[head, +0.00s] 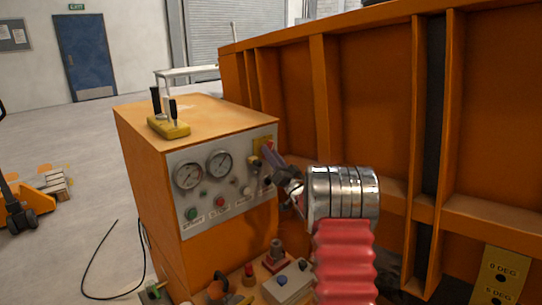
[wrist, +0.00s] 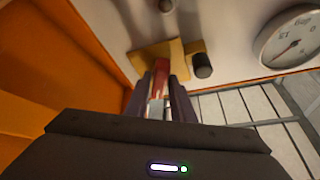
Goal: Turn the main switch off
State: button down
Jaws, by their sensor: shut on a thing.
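The main switch is a red handle (wrist: 161,72) on a yellow plate (wrist: 176,48) in the wrist view. In the head view the yellow plate (head: 257,146) is at the upper right of the grey control panel (head: 215,210), on the orange cabinet. My gripper (wrist: 159,84) is shut on the red handle, with one dark finger on each side of it. In the head view my gripper (head: 270,155) reaches the plate from the right and hides much of the handle. The exact angle of the handle is hard to tell.
Two gauges (head: 188,175) (head: 219,164), buttons and a black knob (wrist: 202,66) are on the panel near the switch. Yellow-based levers (head: 168,126) stand on the cabinet. Loose items, including a grey button box (head: 287,283), lie below. The orange sandbed wall (head: 380,100) is close behind my arm.

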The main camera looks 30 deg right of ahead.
jog(key=n+y, duration=0.1)
jog(key=n, duration=0.1)
jog(key=n+y, duration=0.1)
jog(key=n, duration=0.2)
jog(key=n+y, duration=0.2)
jog(key=shift+d+f+n, duration=0.2)
jog(key=shift+f+n, duration=0.15)
jog(key=shift+n, duration=0.35)
jog(key=c, duration=1.6)
grip_release()
jog(key=shift+r, duration=0.2)
jog(key=shift+c, duration=0.2)
jog(key=v, duration=1.3)
jog(key=shift+s+f, duration=0.3)
jog(key=shift+f, duration=0.1)
jog(key=shift+d, duration=0.15)
